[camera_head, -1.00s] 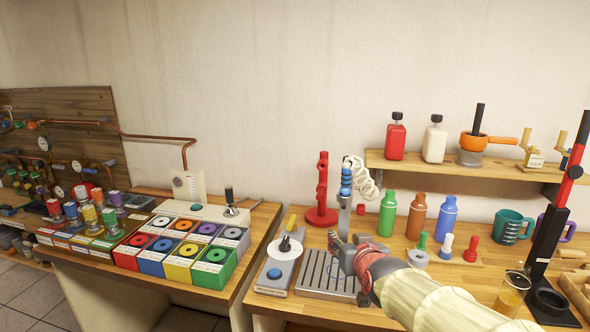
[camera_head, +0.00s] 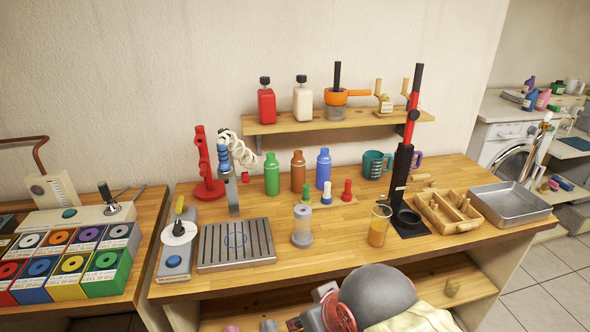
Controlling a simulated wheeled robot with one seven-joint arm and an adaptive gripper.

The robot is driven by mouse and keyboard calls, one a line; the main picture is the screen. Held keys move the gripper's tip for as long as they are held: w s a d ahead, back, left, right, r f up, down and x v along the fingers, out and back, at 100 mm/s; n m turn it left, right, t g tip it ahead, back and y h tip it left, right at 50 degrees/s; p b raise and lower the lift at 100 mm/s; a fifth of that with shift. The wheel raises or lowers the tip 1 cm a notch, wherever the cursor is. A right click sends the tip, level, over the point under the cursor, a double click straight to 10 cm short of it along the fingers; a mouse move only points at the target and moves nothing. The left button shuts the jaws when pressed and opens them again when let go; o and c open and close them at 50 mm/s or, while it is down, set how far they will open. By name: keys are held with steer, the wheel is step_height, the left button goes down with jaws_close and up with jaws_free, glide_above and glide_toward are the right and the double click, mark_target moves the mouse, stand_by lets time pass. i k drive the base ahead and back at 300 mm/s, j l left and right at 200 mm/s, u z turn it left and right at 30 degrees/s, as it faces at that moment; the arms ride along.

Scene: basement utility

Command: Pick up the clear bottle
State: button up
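A pale, see-through bottle (camera_head: 302,222) with a grey ring at its foot stands upright on the wooden bench, right of the slotted metal tray. I take it as the clear bottle. Green (camera_head: 272,176), brown (camera_head: 298,173) and blue (camera_head: 323,170) bottles stand in a row behind it. My gripper (camera_head: 296,324) is at the bottom edge, below and in front of the bench top, apart from the bottle. My red and grey wrist covers part of the view, and the fingers are too cut off to judge.
A beaker of orange liquid (camera_head: 379,226) stands close right of the bottle, with a black and red stand (camera_head: 405,170) beyond it. The slotted tray (camera_head: 236,245) is left. A wall shelf (camera_head: 370,122) hangs above. Bare bench lies in front.

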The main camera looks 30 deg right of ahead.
mark_target(382, 211)
steer(key=z, duration=1.2)
